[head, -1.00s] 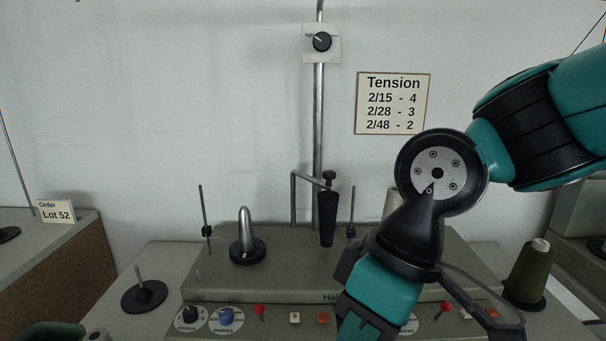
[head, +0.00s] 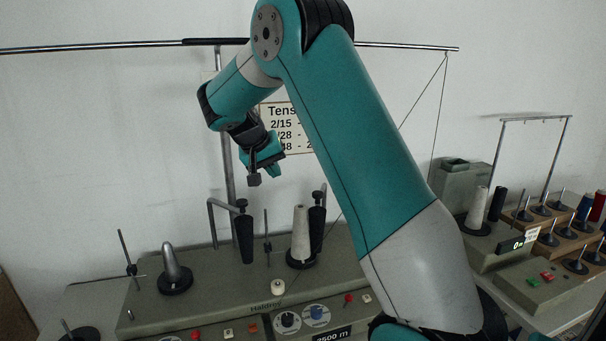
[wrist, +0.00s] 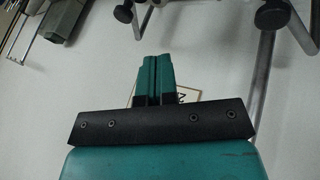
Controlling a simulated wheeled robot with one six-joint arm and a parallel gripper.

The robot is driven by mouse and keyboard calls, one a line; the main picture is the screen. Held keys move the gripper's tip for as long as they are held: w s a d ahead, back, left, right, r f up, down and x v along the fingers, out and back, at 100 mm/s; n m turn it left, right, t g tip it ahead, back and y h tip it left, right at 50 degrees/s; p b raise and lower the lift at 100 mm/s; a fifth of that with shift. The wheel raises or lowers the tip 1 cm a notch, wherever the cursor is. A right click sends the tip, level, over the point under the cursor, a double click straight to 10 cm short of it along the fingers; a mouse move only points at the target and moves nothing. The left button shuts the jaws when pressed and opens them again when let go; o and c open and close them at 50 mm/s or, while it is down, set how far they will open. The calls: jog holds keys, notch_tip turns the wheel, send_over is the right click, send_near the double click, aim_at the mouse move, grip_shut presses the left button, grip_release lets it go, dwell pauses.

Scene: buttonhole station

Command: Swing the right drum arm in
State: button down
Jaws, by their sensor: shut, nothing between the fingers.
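The right drum arm carries a black drum (head: 317,228) that hangs just right of and partly behind a pale yarn cone (head: 300,235); I cannot tell whether they touch. In the wrist view its black knob (wrist: 123,13) seems to be the one at the top left. The left drum arm has a similar black drum (head: 244,238) on a bent rod, with no cone beside it. My gripper (head: 273,168) is shut and empty, in the air above and between the two drums, in front of the tension sign. Its closed teal fingers (wrist: 154,76) show in the wrist view.
The grey winder housing (head: 215,290) stands below, with knobs and switches along its front. A bare grey spindle (head: 172,270) stands at left. An upright post (head: 228,170) rises behind. At right are a counter box (head: 515,245) and a rack with spools (head: 555,240).

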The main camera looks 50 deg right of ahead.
jog(key=d+f+p, duration=0.1)
jog(key=d+f, duration=0.1)
jog(key=d, duration=0.1)
jog(key=s+d+f+p, duration=0.1)
jog(key=d+f+p, duration=0.1)
jog(key=f, duration=0.1)
jog(key=d+f+p, duration=0.1)
jog(key=d+f, duration=0.2)
jog(key=shift+s+d, duration=0.3)
jog(key=shift+s, duration=0.05)
jog(key=shift+s+d+f+p, duration=0.35)
jog(key=shift+d+p, duration=0.1)
jog(key=shift+d, duration=0.05)
jog(key=shift+s, duration=0.1)
